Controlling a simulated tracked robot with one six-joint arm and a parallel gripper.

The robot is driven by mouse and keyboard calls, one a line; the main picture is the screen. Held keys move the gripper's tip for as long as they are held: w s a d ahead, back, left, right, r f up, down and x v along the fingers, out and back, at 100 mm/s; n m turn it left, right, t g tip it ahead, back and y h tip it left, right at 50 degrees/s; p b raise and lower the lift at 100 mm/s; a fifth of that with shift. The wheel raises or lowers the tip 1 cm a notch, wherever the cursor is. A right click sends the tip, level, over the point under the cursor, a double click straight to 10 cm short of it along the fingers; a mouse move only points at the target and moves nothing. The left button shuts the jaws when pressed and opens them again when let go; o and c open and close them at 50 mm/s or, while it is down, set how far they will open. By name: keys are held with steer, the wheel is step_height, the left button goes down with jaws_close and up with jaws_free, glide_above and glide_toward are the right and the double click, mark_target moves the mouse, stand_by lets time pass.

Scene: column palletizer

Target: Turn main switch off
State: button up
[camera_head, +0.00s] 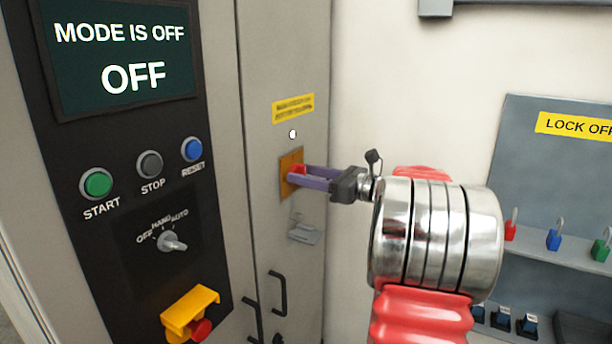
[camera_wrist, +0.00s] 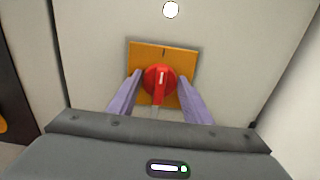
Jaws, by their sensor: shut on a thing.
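The main switch is a red rotary knob (camera_wrist: 159,84) on an orange-yellow plate (camera_wrist: 140,60) on the grey cabinet side. In the wrist view the knob's white mark stands nearly upright. My gripper (camera_wrist: 158,88) has its two purple fingers on either side of the knob, shut on it. In the head view my gripper (camera_head: 301,177) reaches the plate (camera_head: 288,160) from the right, and its fingers hide most of the red knob (camera_head: 299,169).
A panel screen (camera_head: 120,60) reads "MODE IS OFF". Start, stop and reset buttons, a selector (camera_head: 172,242) and a yellow-shrouded red button (camera_head: 200,329) are below. Cabinet handles (camera_head: 277,293) stick out under the switch. A lock-off board (camera_head: 540,160) with padlocks hangs at right.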

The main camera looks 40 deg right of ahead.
steer(key=shift+n, duration=0.3)
steer(key=n, duration=1.1)
steer(key=f+n, duration=0.1)
steer(key=n, duration=0.5)
steer(key=shift+s+a, duration=0.1)
steer(key=shift+a, duration=0.25)
stand_by(0.4)
steer(key=o, duration=1)
steer(key=shift+r, duration=0.15)
